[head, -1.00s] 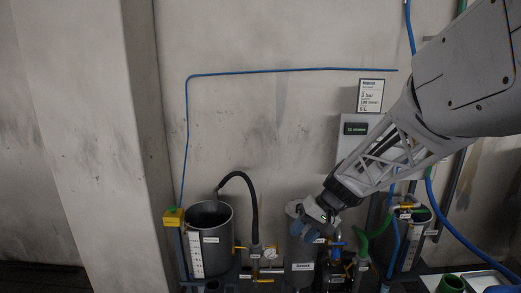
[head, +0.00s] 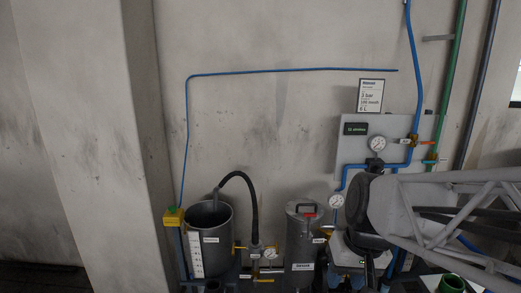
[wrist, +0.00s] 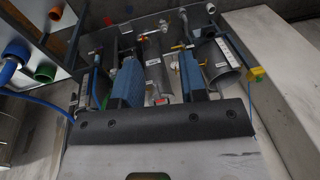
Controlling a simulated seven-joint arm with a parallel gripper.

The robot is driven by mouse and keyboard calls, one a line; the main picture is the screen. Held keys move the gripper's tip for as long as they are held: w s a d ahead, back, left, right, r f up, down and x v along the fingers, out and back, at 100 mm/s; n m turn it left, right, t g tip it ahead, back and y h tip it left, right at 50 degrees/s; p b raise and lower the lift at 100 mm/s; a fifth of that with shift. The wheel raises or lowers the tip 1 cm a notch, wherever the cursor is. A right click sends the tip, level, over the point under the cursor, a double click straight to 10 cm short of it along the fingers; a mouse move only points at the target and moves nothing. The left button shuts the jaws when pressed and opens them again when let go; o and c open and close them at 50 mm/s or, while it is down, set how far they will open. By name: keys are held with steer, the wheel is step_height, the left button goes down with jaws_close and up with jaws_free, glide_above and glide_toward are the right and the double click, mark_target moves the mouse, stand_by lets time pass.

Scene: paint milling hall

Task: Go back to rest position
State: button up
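My gripper (wrist: 158,54) shows in the wrist view with its two blue fingers spread apart and nothing between them. Beyond the fingers, the grey cylindrical vessel (wrist: 156,78) stands at a distance. In the head view my arm reaches in from the right, and its wrist end is in front of the lower part of the gauge panel (head: 398,133). The vessel (head: 299,245) stands upright left of my wrist, with a dark handle and a red lever (head: 309,215) on its top. The fingertips are hard to make out in the head view.
Blue pipes and gauges line the wall.

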steer(key=s+d+t+h, duration=0.1)
steer(key=s+d+h, duration=0.1)
steer(key=s, duration=0.5)
steer(key=shift+d, duration=0.15)
